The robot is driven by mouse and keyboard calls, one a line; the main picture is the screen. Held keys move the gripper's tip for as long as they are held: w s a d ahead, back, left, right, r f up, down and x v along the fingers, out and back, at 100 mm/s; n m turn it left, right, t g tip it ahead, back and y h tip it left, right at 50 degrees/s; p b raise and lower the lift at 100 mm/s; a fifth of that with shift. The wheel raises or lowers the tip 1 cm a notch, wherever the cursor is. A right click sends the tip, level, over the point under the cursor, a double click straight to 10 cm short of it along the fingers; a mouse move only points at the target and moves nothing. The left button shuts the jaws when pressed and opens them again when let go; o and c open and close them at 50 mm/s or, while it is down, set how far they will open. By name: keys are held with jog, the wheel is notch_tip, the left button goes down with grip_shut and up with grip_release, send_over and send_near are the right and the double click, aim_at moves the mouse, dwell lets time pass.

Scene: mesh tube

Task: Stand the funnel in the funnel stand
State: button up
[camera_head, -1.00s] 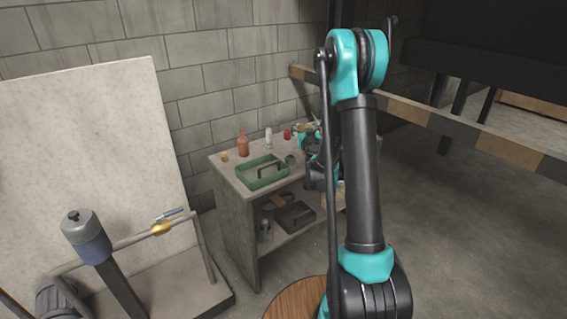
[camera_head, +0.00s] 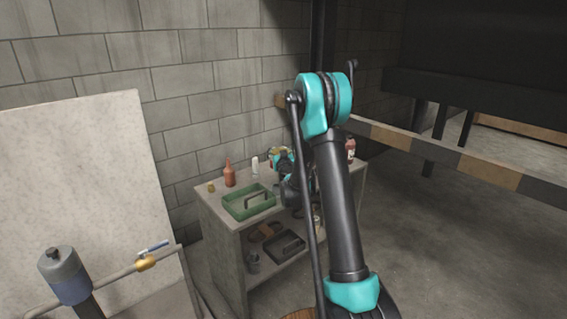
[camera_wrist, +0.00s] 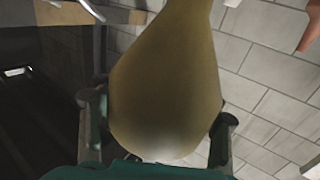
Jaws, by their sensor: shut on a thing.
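In the wrist view an olive-yellow funnel (camera_wrist: 165,85) fills the middle, wide end near me and narrowing toward the top edge. My gripper (camera_wrist: 157,128) has a finger on each side of its wide part and is shut on it. In the head view my gripper (camera_head: 284,159) is small, over the back of the bench top and partly hidden by my arm. A yellowish patch beside it is too small to make out clearly. I cannot pick out the funnel stand in either view; part of the bench top is behind my arm.
The grey bench (camera_head: 215,212) carries a green tray (camera_head: 232,212), an orange-brown bottle (camera_head: 229,174), a white bottle (camera_head: 255,165) and, at right, a dark red bottle (camera_head: 350,150). A black case (camera_head: 287,246) lies on its lower shelf. A striped rail (camera_head: 430,149) runs at right.

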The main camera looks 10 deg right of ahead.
notch_tip(320, 180, down, 6)
jog(key=w+a, duration=0.1)
jog(key=w, duration=0.1)
jog(key=shift+w, duration=0.25)
dwell(0.4)
jog(key=shift+a+f, duration=0.1)
jog(key=shift+f, duration=2.1)
dwell(2.7)
jog(key=o, duration=1.5)
